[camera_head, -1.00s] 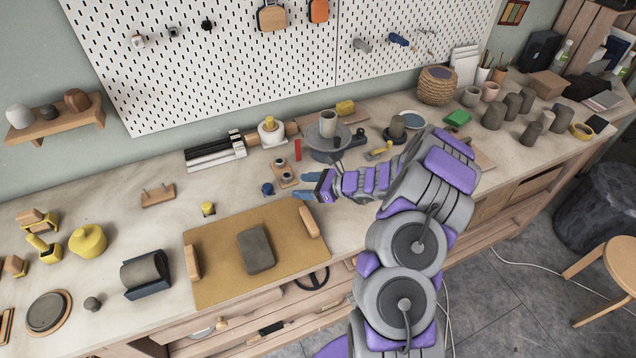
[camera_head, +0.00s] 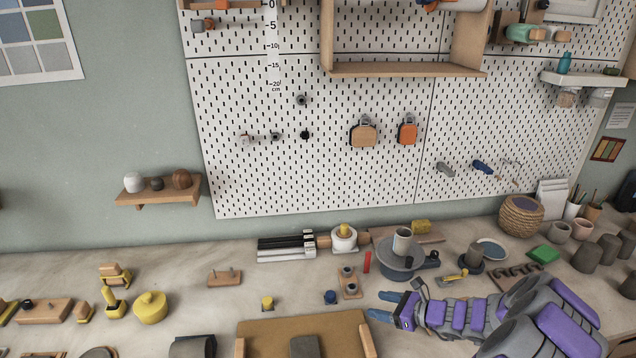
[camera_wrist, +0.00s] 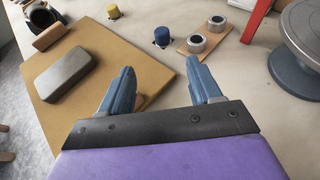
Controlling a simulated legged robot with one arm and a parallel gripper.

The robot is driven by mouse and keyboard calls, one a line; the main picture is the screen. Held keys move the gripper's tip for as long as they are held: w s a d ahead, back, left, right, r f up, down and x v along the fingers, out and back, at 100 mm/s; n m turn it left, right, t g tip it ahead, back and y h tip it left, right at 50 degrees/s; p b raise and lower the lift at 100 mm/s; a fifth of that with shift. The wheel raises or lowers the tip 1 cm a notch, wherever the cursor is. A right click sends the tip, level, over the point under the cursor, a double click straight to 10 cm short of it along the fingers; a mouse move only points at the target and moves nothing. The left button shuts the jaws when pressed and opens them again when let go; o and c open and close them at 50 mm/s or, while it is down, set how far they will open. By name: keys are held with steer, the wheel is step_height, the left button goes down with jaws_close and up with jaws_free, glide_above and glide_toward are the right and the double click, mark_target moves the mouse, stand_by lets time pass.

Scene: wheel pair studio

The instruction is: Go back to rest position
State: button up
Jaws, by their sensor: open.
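My gripper (camera_head: 387,306) reaches in from the lower right in the head view, above the workbench (camera_head: 200,300). In the wrist view its two blue-grey fingers (camera_wrist: 158,90) are spread apart with nothing between them. Beyond the fingers lie a blue knob (camera_wrist: 161,37) and a small wooden block with two grey rings (camera_wrist: 204,36). The tan board (camera_wrist: 90,100) with a grey clay block (camera_wrist: 63,72) is left of and below the fingers. My purple and grey arm fills the lower right of the head view.
A pegboard (camera_head: 300,180) rises behind the bench. Yellow pieces, including a pot (camera_head: 150,307), stand at the left.

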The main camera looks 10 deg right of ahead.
steer(key=s+a+r+n+g+y, duration=0.1)
steer(key=s+a+r+n+g, duration=0.35)
steer(key=a+r+n, duration=0.35)
steer(key=s+a+r+n+g, duration=0.35)
steer(key=s+a+r, duration=0.25)
steer(key=a, duration=0.4)
steer(key=s+a+r+n+g+h, duration=0.1)
steer(key=s+r+n+g+h, duration=0.15)
steer(key=s+n, duration=0.45)
steer(key=s+a+r+n+g+h, duration=0.1)
steer(key=s+a+r+n+h, duration=0.2)
steer(key=s, duration=0.9)
steer(key=s+d+n+h, duration=0.5)
steer(key=s+d, duration=0.4)
steer(key=s, duration=0.2)
steer(key=shift+d+h+b, duration=0.2)
steer(key=shift+h+b, duration=0.15)
